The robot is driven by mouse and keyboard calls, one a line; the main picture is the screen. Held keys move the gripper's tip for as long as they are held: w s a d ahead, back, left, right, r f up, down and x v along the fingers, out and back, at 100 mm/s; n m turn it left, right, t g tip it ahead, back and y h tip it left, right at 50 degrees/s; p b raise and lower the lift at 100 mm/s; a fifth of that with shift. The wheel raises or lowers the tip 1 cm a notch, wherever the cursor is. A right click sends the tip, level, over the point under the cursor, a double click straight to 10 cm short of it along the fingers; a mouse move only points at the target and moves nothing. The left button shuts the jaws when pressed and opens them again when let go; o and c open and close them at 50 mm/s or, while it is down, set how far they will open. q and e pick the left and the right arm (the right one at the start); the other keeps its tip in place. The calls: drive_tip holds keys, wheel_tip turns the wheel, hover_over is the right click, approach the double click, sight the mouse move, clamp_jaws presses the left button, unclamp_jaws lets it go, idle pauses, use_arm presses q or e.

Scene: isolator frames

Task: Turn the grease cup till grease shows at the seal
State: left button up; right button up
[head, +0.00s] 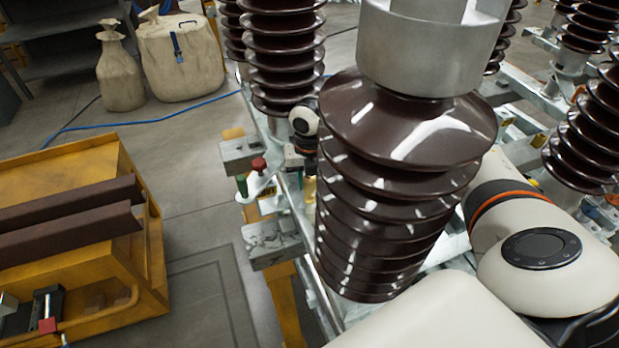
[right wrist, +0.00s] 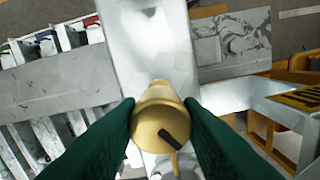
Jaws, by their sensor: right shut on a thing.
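The grease cup (right wrist: 158,112) is a brass-yellow rounded cup with a short black bar on its face, in the middle of the right wrist view. My right gripper (right wrist: 160,125) is shut on it, with one green finger on each side. The cup sits against a pale metal part (right wrist: 155,50). No grease can be made out, and I cannot tell where the seal is. In the head view the large brown insulator (head: 390,200) hides most of my right forearm and much of the work area. My left gripper is not in view.
A yellow stand (head: 75,270) with dark channel bars is at the left. Grey metal blocks (head: 272,243) jut from the frame beside the insulator. Canvas bags (head: 180,55) and a blue hose (head: 150,122) lie on the floor behind. The floor between stand and frame is clear.

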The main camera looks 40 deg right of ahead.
drive_tip(key=m+p, duration=0.1)
drive_tip(key=m, duration=0.4)
drive_tip(key=shift+m, duration=0.3)
drive_tip(key=shift+m+p, duration=0.6)
drive_tip(key=shift+m, duration=1.7)
drive_tip(key=o, duration=1)
drive_tip(key=shift+c, duration=0.2)
